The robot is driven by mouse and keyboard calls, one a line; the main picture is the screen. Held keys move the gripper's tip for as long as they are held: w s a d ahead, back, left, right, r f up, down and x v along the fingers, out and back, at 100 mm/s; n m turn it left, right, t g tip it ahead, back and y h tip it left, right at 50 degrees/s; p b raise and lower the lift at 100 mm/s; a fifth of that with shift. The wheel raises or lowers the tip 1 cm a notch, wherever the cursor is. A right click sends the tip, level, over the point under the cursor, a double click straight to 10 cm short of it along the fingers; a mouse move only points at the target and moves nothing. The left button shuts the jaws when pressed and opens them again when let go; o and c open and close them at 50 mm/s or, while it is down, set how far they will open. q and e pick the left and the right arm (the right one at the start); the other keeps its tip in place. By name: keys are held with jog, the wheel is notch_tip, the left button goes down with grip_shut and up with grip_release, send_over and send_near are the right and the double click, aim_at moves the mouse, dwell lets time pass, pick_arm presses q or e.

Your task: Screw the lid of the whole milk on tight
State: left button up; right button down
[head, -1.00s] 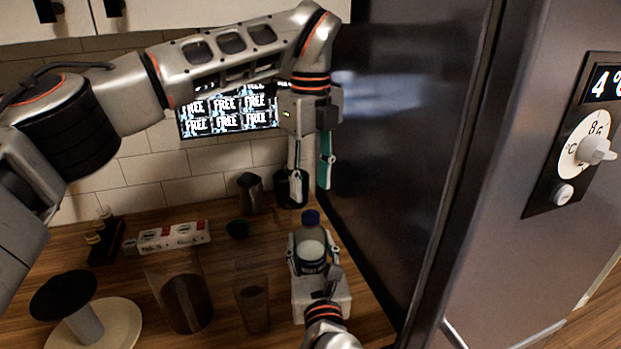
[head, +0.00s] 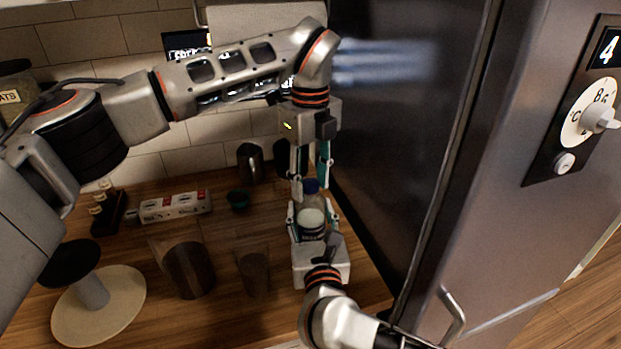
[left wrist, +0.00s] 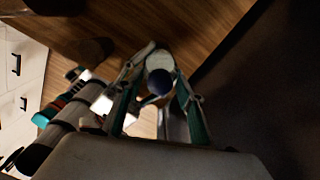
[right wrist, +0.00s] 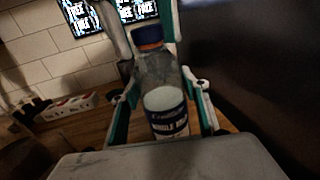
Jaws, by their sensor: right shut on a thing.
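The whole milk bottle (head: 312,217) stands upright, clear with white milk low in it and a dark blue label that shows in the right wrist view (right wrist: 165,120). Its blue lid (right wrist: 147,38) sits at the top of the neck; the head view shows it too (head: 311,187). My right gripper (head: 312,212) is shut on the bottle's body from the front. My left gripper (head: 311,180) points straight down above the bottle, open, its fingers on either side of the lid. In the left wrist view the lid (left wrist: 160,82) lies between the spread fingers. Whether they touch it is unclear.
The dark fridge side (head: 400,140) rises close on the right. A glass (head: 253,272), a pitcher (head: 188,268), a white box (head: 175,206) and a round stand (head: 115,310) are on the wooden counter (head: 215,235) to the left. A metal jug (head: 250,162) stands behind.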

pick_arm(q)
grip_shut()
jog(key=m, duration=0.5)
jog(key=shift+m, duration=0.4)
jog(key=m, duration=0.3)
jog(key=shift+m, duration=0.4)
jog(key=m, duration=0.3)
jog(key=shift+m, duration=0.4)
jog(key=shift+f, duration=0.1)
jog(key=shift+o, duration=1.7)
grip_release()
